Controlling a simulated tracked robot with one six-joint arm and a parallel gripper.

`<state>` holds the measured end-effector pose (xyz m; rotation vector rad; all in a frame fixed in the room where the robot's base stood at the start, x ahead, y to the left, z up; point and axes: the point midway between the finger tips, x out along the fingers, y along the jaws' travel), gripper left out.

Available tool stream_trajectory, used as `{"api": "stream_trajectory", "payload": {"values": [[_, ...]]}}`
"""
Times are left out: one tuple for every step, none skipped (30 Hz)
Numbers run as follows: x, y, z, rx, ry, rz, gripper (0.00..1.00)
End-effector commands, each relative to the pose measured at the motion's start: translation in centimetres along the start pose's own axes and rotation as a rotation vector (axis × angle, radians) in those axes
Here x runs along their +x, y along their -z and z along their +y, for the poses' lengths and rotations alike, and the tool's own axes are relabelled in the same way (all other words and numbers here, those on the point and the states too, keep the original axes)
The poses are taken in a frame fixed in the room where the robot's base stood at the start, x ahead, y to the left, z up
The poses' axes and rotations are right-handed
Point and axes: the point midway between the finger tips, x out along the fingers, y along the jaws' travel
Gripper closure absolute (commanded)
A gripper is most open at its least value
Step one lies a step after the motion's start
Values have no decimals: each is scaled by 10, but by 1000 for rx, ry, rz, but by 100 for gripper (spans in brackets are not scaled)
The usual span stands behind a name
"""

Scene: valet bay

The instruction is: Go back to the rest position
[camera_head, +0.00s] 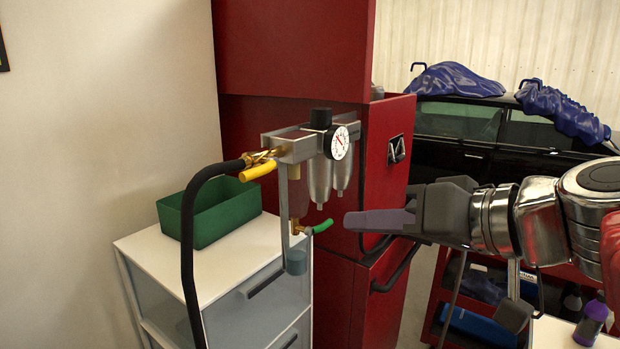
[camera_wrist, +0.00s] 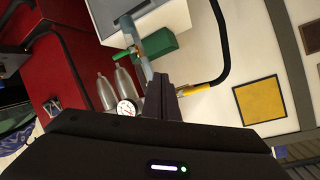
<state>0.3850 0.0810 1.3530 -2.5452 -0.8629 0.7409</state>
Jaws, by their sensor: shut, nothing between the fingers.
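My gripper (camera_head: 352,221) is shut and empty in the head view, reaching in from the right with its fingers pointing left. Its tips are a little right of the green-handled valve (camera_head: 322,227), with a small gap showing in the picture. In the wrist view, my gripper's fingers (camera_wrist: 162,90) are together. They appear near the air regulator unit, whose dial gauge (camera_head: 340,142) also shows in the wrist view (camera_wrist: 127,107).
A green bin (camera_head: 222,212) stands on the white drawer unit (camera_head: 150,250). A black hose (camera_head: 188,240) hangs at the left. The red cabinet (camera_head: 290,50) is behind the regulator. A black car (camera_head: 460,150) with blue cloths (camera_head: 455,80) is at the back right. A purple bottle (camera_head: 590,322) is low right.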

Motion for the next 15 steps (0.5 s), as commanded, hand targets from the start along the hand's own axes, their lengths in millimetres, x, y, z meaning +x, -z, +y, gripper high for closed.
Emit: {"api": "stream_trajectory", "payload": {"values": [[3,-15,13,43,-45,-36,100],[5,-24,21,70,-74,-57,100],[6,-36,31,103,-112,-85,100],[7,-46,39,126,-142,-105,100],[8,-55,46,147,-172,-124,100],[8,-67,56,174,-211,-147,100],[8,-76,63,192,-241,-165,100],[8,-85,69,207,-270,-182,100],[7,-97,78,226,-309,-203,100],[6,-106,84,239,-338,-219,100],[6,-115,91,250,-368,-234,100],[4,-126,98,262,-406,-252,100],[3,-134,104,270,-435,-266,100],[1,-142,110,274,-464,-278,100],[-1,-153,117,279,-500,-295,100]]}}
